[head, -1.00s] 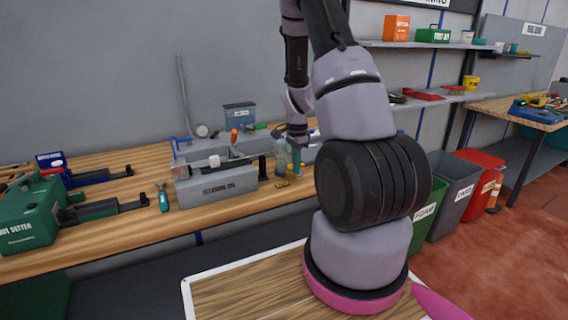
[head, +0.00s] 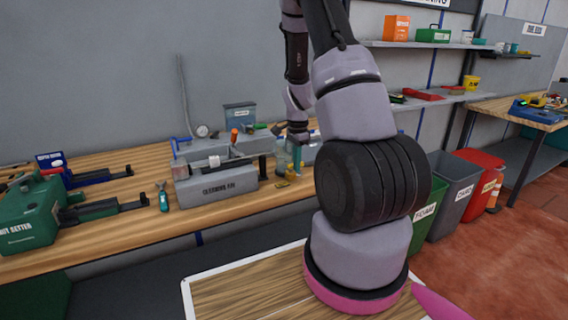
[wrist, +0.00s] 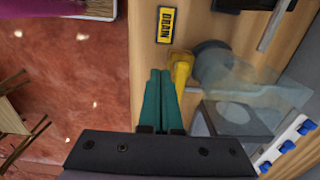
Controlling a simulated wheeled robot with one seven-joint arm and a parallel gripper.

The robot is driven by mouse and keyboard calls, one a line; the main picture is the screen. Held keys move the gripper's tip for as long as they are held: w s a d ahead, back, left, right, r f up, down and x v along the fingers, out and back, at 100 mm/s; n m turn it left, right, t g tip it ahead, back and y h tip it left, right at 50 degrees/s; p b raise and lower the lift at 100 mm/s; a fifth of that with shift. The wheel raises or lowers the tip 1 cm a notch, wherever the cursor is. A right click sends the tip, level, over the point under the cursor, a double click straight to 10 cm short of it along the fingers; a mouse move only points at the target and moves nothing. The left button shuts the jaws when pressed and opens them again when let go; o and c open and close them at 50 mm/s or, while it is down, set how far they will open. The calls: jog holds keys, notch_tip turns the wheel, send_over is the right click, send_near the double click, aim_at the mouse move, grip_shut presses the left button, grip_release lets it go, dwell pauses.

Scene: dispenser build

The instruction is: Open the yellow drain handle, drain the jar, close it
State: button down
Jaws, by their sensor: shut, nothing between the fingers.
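The yellow drain handle (wrist: 182,66) shows in the wrist view, at the near side of the clear jar (wrist: 245,80), above a black and yellow DRAIN label (wrist: 166,24). My gripper (wrist: 161,73) is shut and empty, its green fingers together. Its fingertips are right beside the handle, on its left; I cannot tell whether they touch it. In the head view the jar (head: 281,158) stands on the bench with the small yellow handle (head: 291,177) at its foot. My gripper's fingers (head: 297,157) point down next to the jar.
A grey box-shaped fixture (head: 215,187) stands left of the jar on the wooden bench (head: 110,217). A green machine (head: 30,215) is at the far left. Bins (head: 455,195) stand on the floor to the right. The bench's front edge is close to the handle.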

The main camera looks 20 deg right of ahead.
notch_tip(320, 180, up, 7)
dwell(0.6)
jog(key=s+a+r+n+t+y, duration=0.1)
jog(key=s+a+r+n+t, duration=0.25)
jog(key=r, duration=0.65)
jog(key=s+a+r+n+t+y, duration=0.1)
jog(key=s+a+r+n, duration=0.25)
jog(key=a+r, duration=0.5)
jog(key=s+a+r+n+t, duration=0.1)
jog(key=s+a+r+n, duration=0.1)
jog(key=s+r, duration=0.3)
jog(key=s+a+r+n+t, duration=0.1)
jog(key=s+r+n, duration=0.3)
jog(key=s, duration=0.5)
jog(key=shift+a+r+n+t, duration=0.3)
jog(key=shift+a+r+t, duration=0.1)
jog(key=shift+a, duration=0.35)
jog(key=shift+w+f+g, duration=0.1)
jog(key=shift+w+g, duration=0.05)
jog(key=shift+g, duration=0.1)
